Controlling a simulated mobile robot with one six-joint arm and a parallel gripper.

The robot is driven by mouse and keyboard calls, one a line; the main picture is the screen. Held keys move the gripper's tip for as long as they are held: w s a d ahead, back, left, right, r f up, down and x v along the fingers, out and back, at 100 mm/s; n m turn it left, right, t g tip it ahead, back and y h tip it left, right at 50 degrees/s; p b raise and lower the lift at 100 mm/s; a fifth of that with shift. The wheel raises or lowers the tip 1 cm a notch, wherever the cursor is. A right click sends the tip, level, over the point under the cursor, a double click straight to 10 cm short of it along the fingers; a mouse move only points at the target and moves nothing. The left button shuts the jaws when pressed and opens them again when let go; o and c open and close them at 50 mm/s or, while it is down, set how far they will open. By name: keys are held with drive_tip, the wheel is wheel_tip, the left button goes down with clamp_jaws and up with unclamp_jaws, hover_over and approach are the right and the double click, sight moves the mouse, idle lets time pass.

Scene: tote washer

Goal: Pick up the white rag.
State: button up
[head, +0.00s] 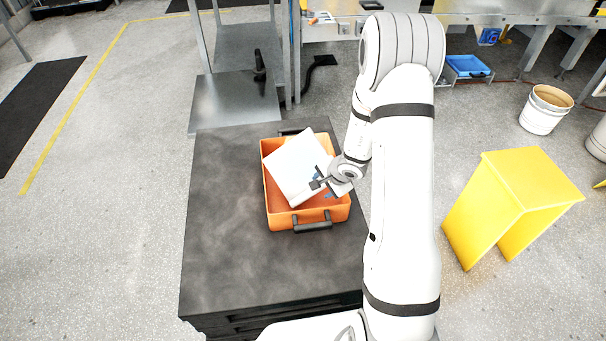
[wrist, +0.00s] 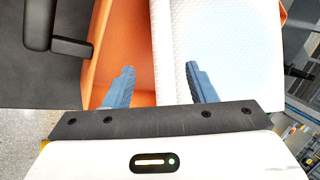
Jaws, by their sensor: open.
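The white rag (head: 298,165) lies as a thick, folded-looking block in the orange tote (head: 280,218), tilted against its sides and reaching up to the far rim. In the wrist view the rag (wrist: 215,40) has a dimpled texture and fills the right half of the tote. My gripper (head: 316,182) is over the tote at the rag's right side. In the wrist view my gripper's blue fingers (wrist: 160,85) are apart, with the rag's left edge between them. The right finger overlaps the rag; the left is over the bare orange interior. Whether they touch the rag cannot be told.
The tote stands on a dark worktop (head: 225,260), with a black handle (head: 312,227) at its near side. A metal shelf (head: 235,100) stands behind. A yellow stool (head: 520,195) and white bucket (head: 545,110) are at the right. The worktop left of the tote is clear.

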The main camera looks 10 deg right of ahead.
drive_tip(key=x, duration=0.4)
drive_tip(key=shift+w+d+f, duration=0.15)
drive_tip(key=shift+w+f, duration=0.1)
drive_tip(key=shift+w, duration=0.25)
clamp_jaws()
